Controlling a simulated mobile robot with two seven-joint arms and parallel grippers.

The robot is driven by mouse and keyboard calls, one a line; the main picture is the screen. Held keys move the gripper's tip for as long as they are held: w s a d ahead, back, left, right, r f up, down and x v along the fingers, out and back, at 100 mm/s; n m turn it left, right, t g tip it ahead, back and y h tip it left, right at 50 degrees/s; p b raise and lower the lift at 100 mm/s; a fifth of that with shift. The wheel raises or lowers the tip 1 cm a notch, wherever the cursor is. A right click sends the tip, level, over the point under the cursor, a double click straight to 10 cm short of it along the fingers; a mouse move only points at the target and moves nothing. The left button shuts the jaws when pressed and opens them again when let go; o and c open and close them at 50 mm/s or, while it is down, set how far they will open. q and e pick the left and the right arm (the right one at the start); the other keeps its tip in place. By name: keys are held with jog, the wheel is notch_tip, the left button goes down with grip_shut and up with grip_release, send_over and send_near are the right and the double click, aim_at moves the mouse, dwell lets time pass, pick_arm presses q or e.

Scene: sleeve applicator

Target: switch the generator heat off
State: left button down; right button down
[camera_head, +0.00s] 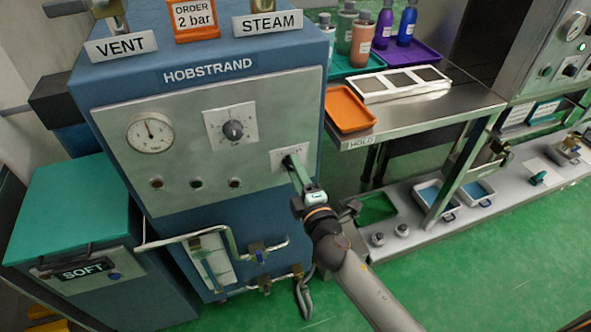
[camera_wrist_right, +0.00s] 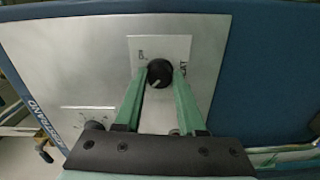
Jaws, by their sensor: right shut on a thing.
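The generator (camera_head: 207,160) is a blue cabinet marked HOBSTRAND with a grey front panel. Its heat switch is a small black knob (camera_wrist_right: 159,72) on a white plate, in the middle of the right wrist view. The same plate (camera_head: 277,157) shows at the right of the panel in the head view, where my gripper hides most of the knob. My right gripper (camera_head: 289,162) reaches the plate from the lower right. Its two green fingers (camera_wrist_right: 160,82) stand on either side of the knob and are shut on it. My left gripper is not in view.
A round gauge (camera_head: 150,133), a larger dial (camera_head: 233,130) and several small lamps (camera_head: 196,184) share the panel. Pipes with valves (camera_head: 257,251) stick out low in front. A steel table (camera_head: 420,115) with an orange tray (camera_head: 348,109) stands to the right.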

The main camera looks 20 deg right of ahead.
jog(key=c, duration=0.7)
grip_release()
jog(key=shift+c, duration=0.2)
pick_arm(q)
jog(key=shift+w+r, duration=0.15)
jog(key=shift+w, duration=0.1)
pick_arm(e)
jog(key=shift+o, duration=1.2)
pick_arm(q)
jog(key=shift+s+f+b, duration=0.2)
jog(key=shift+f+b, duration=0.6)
jog(key=shift+b, duration=0.25)
pick_arm(e)
jog(key=s, duration=1.2)
jog(key=shift+s+d, duration=0.25)
